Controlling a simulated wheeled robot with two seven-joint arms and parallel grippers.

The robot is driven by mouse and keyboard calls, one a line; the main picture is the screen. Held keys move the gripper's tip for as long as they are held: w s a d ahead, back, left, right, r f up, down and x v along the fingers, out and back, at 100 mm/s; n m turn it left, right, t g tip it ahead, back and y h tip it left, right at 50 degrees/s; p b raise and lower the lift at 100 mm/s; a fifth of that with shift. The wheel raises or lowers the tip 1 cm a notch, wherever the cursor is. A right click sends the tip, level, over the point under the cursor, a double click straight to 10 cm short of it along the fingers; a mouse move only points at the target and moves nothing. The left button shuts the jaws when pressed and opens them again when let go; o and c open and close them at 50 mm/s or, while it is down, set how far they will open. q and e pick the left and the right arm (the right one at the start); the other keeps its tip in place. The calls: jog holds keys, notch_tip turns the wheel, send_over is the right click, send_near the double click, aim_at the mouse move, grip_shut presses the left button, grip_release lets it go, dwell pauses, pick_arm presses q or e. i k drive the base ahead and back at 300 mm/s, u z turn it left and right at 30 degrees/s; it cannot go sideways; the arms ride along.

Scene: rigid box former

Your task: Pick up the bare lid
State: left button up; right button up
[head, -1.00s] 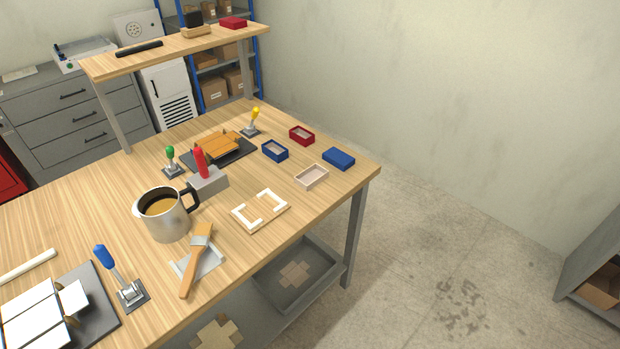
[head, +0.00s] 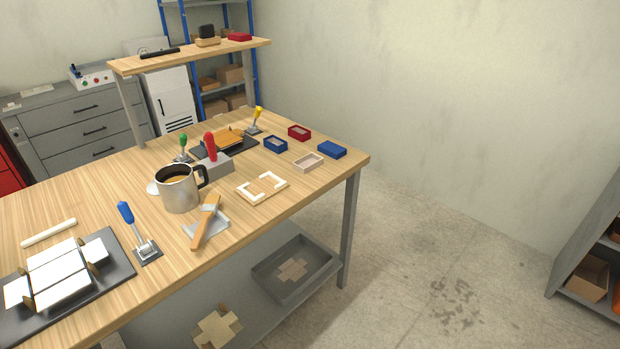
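A small pale, shallow open tray (head: 308,162), which looks like the bare lid, lies near the right front edge of the wooden table (head: 130,190). Its hollow side faces up and nothing covers it. A blue closed box or lid (head: 332,149) lies to its right. A blue open tray (head: 276,144) and a red open tray (head: 299,132) lie behind it. Neither of my grippers shows in the head view.
A glue-board with white corner strips (head: 262,188), a steel mug (head: 179,188), a brush (head: 206,222), a red-handled block (head: 213,160) and several toggle clamps stand nearby. A raised shelf (head: 190,52) crosses the back. Floor right of the table is clear.

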aim_at(305, 164)
jog(key=z, duration=0.55)
jog(key=i, duration=1.4)
jog(key=u, duration=0.7)
